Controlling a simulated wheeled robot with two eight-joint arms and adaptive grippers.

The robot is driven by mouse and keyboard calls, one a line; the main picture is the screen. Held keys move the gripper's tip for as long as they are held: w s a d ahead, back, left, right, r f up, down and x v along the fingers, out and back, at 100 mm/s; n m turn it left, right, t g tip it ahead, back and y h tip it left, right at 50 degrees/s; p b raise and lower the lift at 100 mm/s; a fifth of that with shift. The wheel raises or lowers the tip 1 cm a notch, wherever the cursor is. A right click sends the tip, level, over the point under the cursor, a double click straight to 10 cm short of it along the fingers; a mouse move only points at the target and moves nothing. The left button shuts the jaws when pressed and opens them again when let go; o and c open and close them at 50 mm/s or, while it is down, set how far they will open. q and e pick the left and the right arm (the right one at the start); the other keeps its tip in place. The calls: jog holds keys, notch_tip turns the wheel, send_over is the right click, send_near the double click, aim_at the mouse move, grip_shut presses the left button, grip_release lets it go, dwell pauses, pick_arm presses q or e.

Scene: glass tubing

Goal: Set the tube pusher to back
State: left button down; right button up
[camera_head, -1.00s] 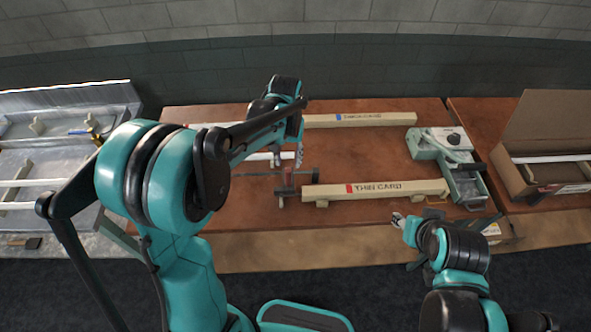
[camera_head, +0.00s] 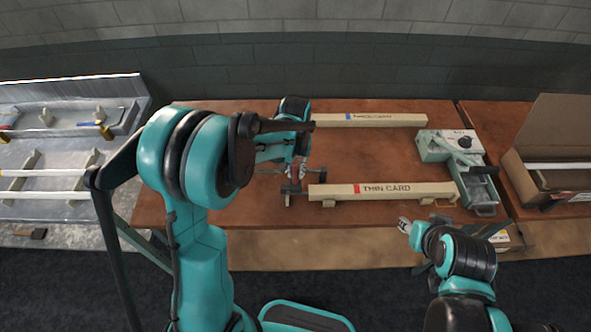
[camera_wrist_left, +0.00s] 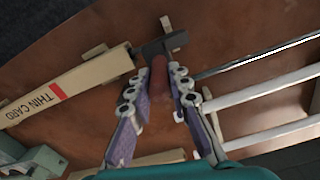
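The tube pusher (camera_head: 291,188) is a small dark red and black piece on the brown table, just left of the THIN CARD beam's end. In the left wrist view its dark block (camera_wrist_left: 163,47) and upright red handle (camera_wrist_left: 155,82) show. My left gripper (camera_head: 298,172) is down at the pusher; in its wrist view the fingers (camera_wrist_left: 160,76) stand on either side of the red handle. They look close to it, but whether they press on it is unclear. My right gripper (camera_head: 404,224) hangs apart from the pusher near the table's front edge; its finger opening is too small to tell.
The THIN CARD beam (camera_head: 385,190) lies right of the pusher, and another labelled beam (camera_head: 370,120) lies behind. A green and grey machine (camera_head: 455,150) stands at their right end. A cardboard box (camera_head: 550,150) is far right, a grey tray (camera_head: 70,118) far left. White rods (camera_wrist_left: 262,92) lie nearby.

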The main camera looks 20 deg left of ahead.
pick_arm(q)
jog(key=shift+a, duration=0.1)
jog(key=s+a, duration=0.4)
jog(key=a, duration=1.1)
jog(key=s+a+b, duration=0.1)
jog(key=s+a, duration=0.4)
jog(key=a, duration=1.1)
jog(key=s+a+b, duration=0.1)
jog(key=s+a, duration=0.3)
jog(key=a, duration=1.1)
jog(key=shift+s+a, duration=0.2)
jog(key=c, duration=1.4)
grip_release()
notch_tip(320, 180, up, 12)
